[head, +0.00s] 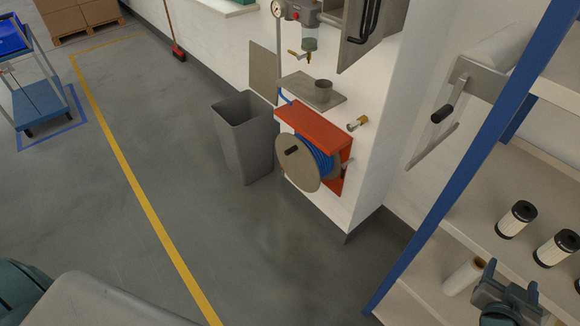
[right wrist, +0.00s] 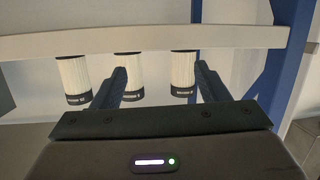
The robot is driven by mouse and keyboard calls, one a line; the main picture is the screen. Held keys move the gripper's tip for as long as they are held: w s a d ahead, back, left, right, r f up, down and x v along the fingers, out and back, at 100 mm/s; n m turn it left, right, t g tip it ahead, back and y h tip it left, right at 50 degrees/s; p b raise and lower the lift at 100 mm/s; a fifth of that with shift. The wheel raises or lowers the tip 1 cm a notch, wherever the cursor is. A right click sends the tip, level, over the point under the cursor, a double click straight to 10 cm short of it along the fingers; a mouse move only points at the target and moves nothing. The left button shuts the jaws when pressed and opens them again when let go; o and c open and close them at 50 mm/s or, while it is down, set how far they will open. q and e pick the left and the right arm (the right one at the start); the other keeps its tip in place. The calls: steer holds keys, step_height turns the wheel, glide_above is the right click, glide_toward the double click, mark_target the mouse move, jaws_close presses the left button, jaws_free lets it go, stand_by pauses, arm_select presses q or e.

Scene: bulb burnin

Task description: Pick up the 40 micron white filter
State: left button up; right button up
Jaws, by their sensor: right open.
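Pleated white filters with black end caps stand on the shelf at the right of the head view: one farther back (head: 516,219) and one nearer (head: 556,248). The right wrist view shows three in a row: left (right wrist: 73,80), middle (right wrist: 130,76) and right (right wrist: 183,73). Their caps carry small print, too small to read for a micron size. My right gripper (head: 511,283) is open and empty in front of the shelf. In the wrist view the middle and right filters appear between its fingers (right wrist: 162,72), apart from them. My left gripper is out of view.
A hose reel (head: 304,165) and a grey bin (head: 245,140) are by the wall. The floor at the left is mostly clear.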

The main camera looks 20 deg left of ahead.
mark_target(517, 224)
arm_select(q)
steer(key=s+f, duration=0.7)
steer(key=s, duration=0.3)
arm_select(e)
steer(key=w+r+t, duration=0.1)
steer(key=w, duration=0.1)
steer(key=w+r+t+p, duration=0.1)
steer(key=w, duration=0.2)
steer(key=w+r+t+p, duration=0.1)
steer(key=w+r, duration=0.1)
steer(key=w, duration=0.1)
steer(key=shift+w+d+y, duration=0.2)
steer(key=shift+y, duration=0.1)
steer(key=shift+w+d, duration=0.1)
steer(key=shift+w, duration=0.2)
steer(key=p+x, duration=0.1)
steer(key=x, duration=0.1)
steer(key=p+x, duration=0.2)
steer(key=shift+w, duration=0.35)
steer(key=shift+w+f, duration=0.15)
steer(key=shift+w, duration=0.2)
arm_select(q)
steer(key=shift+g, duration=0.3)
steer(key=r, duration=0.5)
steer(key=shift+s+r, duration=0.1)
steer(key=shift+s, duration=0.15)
